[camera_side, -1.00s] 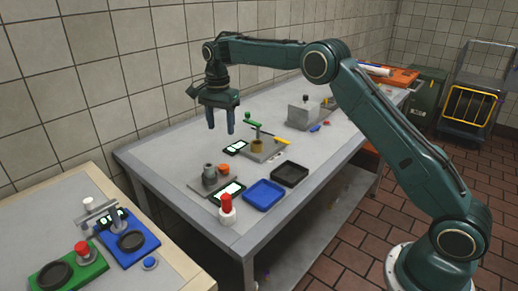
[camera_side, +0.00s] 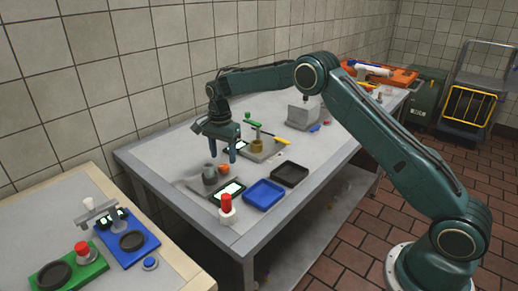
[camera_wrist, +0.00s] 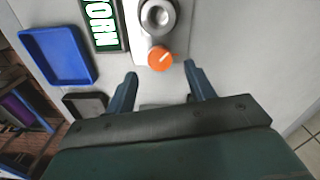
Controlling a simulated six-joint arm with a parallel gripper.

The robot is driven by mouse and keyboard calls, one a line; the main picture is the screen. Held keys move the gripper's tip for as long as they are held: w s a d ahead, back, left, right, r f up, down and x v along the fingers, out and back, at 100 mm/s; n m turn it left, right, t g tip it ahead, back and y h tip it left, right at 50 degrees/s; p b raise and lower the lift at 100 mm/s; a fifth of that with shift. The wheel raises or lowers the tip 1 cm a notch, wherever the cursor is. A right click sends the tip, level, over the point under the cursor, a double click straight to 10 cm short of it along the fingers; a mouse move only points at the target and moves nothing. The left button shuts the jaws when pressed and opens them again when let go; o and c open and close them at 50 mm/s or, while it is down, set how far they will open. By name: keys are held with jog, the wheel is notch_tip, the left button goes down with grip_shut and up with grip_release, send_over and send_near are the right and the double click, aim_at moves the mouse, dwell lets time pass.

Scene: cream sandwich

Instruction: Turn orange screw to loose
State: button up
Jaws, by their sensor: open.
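The orange screw (camera_wrist: 160,58) is a round knob with a light mark across its top. It sits on a pale grey base next to a grey metal cylinder (camera_wrist: 158,17). In the side view the orange screw (camera_side: 224,168) shows small beside the grey cylinder (camera_side: 209,174). My gripper (camera_side: 222,158) is above the table, close to the orange screw. In the wrist view my gripper (camera_wrist: 161,75) is open, and the screw lies just beyond the fingertips, roughly between their lines. The fingers do not appear to touch it.
A blue tray (camera_side: 264,193) and a black tray (camera_side: 290,174) lie to the right. A sign with a green border (camera_wrist: 103,22) lies beside the base. A white and red bottle-like object (camera_side: 227,211) stands near the front edge. A brass cylinder on a plate (camera_side: 257,147) stands behind.

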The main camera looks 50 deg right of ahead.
aim_at(223, 166)
jog(key=shift+f, duration=1.85)
jog(key=c, duration=1)
jog(key=shift+n, duration=0.4)
jog(key=n, duration=0.3)
jog(key=shift+n, duration=0.3)
jog(key=shift+w+a+n, duration=0.1)
jog(key=shift+n, duration=2.1)
